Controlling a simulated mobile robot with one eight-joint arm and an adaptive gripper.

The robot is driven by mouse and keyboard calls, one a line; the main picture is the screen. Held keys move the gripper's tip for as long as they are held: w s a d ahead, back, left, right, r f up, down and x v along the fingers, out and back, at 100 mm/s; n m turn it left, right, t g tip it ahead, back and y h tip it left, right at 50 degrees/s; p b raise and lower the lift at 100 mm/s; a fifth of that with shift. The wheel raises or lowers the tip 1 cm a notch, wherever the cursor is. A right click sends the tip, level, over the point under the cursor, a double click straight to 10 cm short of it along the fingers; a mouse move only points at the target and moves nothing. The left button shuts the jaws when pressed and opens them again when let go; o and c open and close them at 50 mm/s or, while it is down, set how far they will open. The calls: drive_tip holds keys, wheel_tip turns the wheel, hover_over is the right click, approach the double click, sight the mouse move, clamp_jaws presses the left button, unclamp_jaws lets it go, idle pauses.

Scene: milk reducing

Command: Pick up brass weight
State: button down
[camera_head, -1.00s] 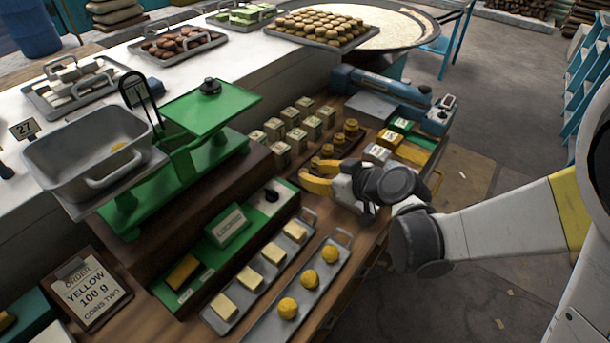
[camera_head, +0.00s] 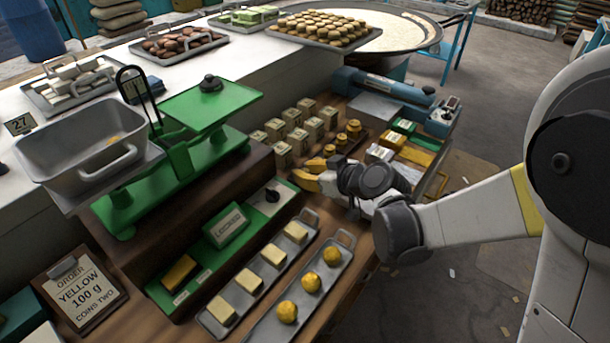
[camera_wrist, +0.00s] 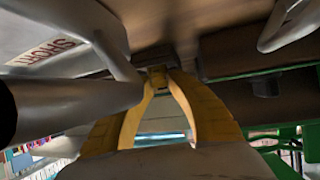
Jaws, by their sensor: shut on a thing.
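Several brass weights (camera_head: 353,128) stand in a row on a dark wooden rack beside the paper-wrapped blocks. My gripper (camera_head: 308,174), with yellow fingers, is at the near end of that row, low over the bench. In the wrist view its curved fingers meet at their tips (camera_wrist: 157,76) around a small brass-coloured piece, the brass weight. The weight is mostly hidden by the fingers in both views, and whether it still touches the rack cannot be told.
The green scale (camera_head: 190,150) with a grey pan (camera_head: 60,150) stands left of my gripper. Trays of butter-coloured blocks (camera_head: 248,280) and yellow balls (camera_head: 287,312) lie in front. A blue device (camera_head: 380,85) stands behind. An order board (camera_head: 82,290) is at lower left.

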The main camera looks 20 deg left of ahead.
sight(305, 171)
wheel_tip(305, 171, up, 4)
drive_tip(key=shift+r+p, duration=0.15)
drive_tip(key=shift+p, duration=1.1)
drive_tip(key=w+d+p+v, duration=0.1)
drive_tip(key=p+v, duration=0.3)
drive_tip(key=v, duration=0.9)
drive_tip(key=shift+w+r, duration=0.25)
drive_tip(key=shift+w, duration=0.05)
drive_tip(key=shift+d, duration=0.1)
